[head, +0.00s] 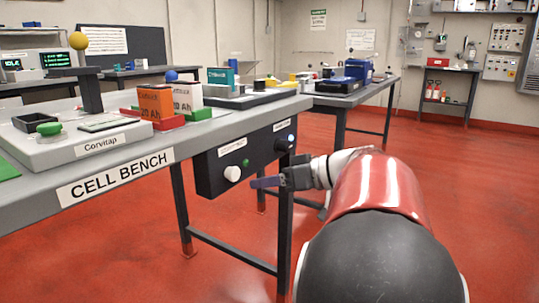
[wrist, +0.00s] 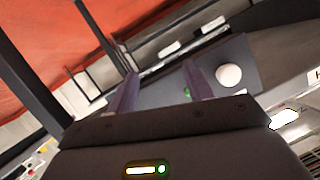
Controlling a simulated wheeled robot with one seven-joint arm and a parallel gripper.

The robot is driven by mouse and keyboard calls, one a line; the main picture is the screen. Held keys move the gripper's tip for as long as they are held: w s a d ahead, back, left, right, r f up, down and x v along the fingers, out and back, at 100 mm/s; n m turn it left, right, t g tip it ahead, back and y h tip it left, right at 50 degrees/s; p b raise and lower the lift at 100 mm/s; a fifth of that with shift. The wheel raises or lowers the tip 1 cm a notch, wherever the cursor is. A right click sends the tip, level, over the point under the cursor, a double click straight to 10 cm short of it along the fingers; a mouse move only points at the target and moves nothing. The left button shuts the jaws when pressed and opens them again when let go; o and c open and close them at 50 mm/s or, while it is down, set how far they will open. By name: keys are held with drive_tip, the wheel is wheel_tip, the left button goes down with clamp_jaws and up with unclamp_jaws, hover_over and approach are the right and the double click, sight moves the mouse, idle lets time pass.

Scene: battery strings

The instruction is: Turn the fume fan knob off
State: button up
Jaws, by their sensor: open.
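A dark control box (head: 213,172) hangs under the front edge of the bench. On its face are a white round knob (head: 233,173), a small green button or light (head: 245,162), a dark knob (head: 281,145) and a lit blue-white lamp (head: 290,136). The labels are too small to read, so I cannot tell which knob is the fan's. My gripper (head: 256,183) is open and empty, just right of the white knob and apart from it. In the wrist view the white knob (wrist: 228,75) lies right of my gripper's fingers (wrist: 160,76), outside them.
The bench (head: 120,172) carries a grey scale-like unit (head: 75,150), orange and white battery blocks and trays above the box. A bench leg (head: 285,225) stands below and behind my gripper. A second table (head: 375,88) stands behind. The red floor at right is open.

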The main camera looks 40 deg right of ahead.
sight(289, 146)
drive_tip(key=s+d+r+n+t+h, duration=0.1)
drive_tip(key=d+r+t, duration=0.1)
drive_tip(key=d, duration=0.4)
drive_tip(key=s+d+r+n+t, duration=0.1)
drive_tip(key=d+r+t, duration=0.2)
drive_tip(key=d, duration=0.4)
drive_tip(key=shift+m, duration=0.3)
drive_tip(key=x, duration=0.7)
drive_tip(key=shift+w+a+f, duration=0.25)
drive_tip(key=shift+a+f, duration=0.1)
drive_tip(key=shift+a, duration=0.1)
drive_tip(key=c, duration=1)
drive_tip(key=shift+o, duration=0.2)
